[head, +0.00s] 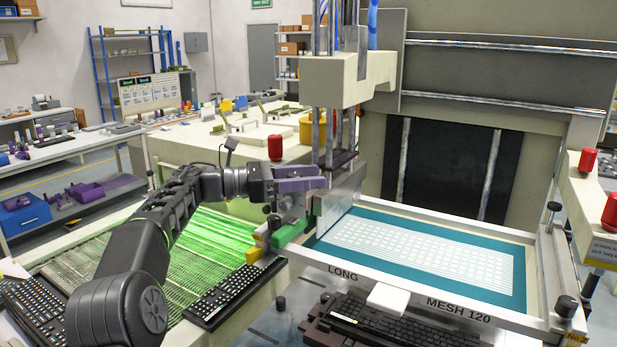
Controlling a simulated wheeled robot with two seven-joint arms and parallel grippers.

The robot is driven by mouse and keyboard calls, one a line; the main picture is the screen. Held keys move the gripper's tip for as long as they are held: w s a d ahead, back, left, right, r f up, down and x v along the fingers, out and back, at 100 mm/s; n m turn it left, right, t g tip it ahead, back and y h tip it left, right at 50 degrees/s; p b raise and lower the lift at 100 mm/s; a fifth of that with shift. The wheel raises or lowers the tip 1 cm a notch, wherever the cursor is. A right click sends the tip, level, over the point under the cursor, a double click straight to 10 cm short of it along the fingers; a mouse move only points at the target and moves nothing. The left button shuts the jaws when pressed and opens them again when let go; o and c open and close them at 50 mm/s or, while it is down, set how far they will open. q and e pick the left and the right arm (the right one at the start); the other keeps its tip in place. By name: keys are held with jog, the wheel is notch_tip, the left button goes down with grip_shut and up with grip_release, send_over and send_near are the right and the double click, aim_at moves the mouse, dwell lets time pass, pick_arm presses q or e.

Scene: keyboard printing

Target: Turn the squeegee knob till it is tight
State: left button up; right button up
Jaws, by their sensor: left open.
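The squeegee (341,200) is a grey metal plate hanging upright at the left end of the screen frame, below the cream print head (345,80). My left gripper (318,178), with purple fingers, is open at the squeegee's left upper side, beside the upright metal rods. I cannot make out the squeegee knob; it may be hidden by the fingers. I cannot tell whether the fingers touch anything there. My right gripper is not in view.
The screen frame (409,297), marked "LONG" and "MESH 120", lies right of my arm. A keyboard (395,325) sits below its front edge. Another keyboard (235,293) lies beside the green-lit slatted bed (205,245). Red buttons (275,147) stand behind the gripper and at far right.

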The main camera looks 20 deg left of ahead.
pick_arm(q)
jog(key=shift+a, duration=0.1)
jog(key=shift+s+a+f, duration=0.1)
jog(key=shift+s+a, duration=0.2)
jog(key=shift+a, duration=0.15)
jog(key=v, duration=0.6)
jog(key=shift+s+a, duration=0.2)
